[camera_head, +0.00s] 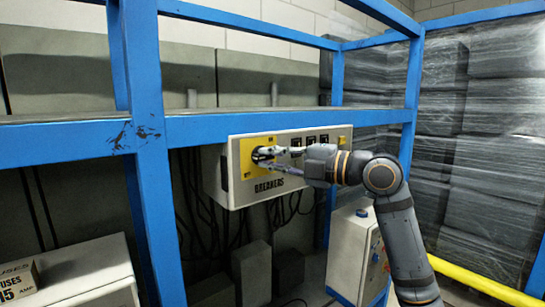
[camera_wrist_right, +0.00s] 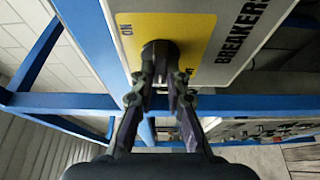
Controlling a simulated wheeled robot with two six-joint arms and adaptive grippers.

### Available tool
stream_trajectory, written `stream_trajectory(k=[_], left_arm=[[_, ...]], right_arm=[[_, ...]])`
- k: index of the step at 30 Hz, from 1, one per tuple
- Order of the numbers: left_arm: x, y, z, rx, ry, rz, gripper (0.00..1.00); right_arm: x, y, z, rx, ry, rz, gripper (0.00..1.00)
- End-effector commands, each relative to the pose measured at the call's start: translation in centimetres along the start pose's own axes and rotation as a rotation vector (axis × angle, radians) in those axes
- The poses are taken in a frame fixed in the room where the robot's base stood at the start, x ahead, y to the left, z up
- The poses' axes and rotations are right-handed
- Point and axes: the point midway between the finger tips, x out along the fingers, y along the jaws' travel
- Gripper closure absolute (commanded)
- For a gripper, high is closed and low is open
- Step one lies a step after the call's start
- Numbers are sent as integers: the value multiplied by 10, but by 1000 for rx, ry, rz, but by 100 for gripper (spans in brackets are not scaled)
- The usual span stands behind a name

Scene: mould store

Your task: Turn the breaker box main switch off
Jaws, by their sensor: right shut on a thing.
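The breaker box (camera_head: 222,185) is a pale box labelled BREAKERS, mounted under a blue shelf beam. Its main switch is a black rotary knob (camera_wrist_right: 160,48) on a yellow plate (camera_head: 246,171). My right gripper (camera_head: 263,155) reaches in from the right and is shut on the knob. In the right wrist view the fingers of my right gripper (camera_wrist_right: 160,84) close around the knob from below. The word ON shows at the plate's upper left there; a second label is partly hidden behind the right finger. The knob's exact angle is hard to tell. My left gripper is not in view.
Small black breaker switches (camera_head: 311,141) sit right of the plate. A blue rack post (camera_head: 145,130) stands left of the box and a shelf beam (camera_head: 225,126) runs across its top. A white cabinet (camera_head: 349,252) stands below right. A fuse carton (camera_head: 18,283) is lower left.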

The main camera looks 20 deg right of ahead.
Motion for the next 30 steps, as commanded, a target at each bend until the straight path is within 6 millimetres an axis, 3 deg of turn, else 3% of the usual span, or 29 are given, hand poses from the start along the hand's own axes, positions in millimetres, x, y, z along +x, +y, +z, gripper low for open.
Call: stream_trajectory(k=[17, 18, 22, 30], left_arm=[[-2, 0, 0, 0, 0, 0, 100], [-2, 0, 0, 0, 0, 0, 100], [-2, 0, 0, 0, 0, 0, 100], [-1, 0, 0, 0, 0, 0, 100]], right_arm=[[0, 2, 1, -30, -5, -5, 100], [0, 3, 1, -30, -5, -4, 82], [0, 2, 1, -29, -4, -6, 64], [0, 1, 0, -28, -2, -8, 63]])
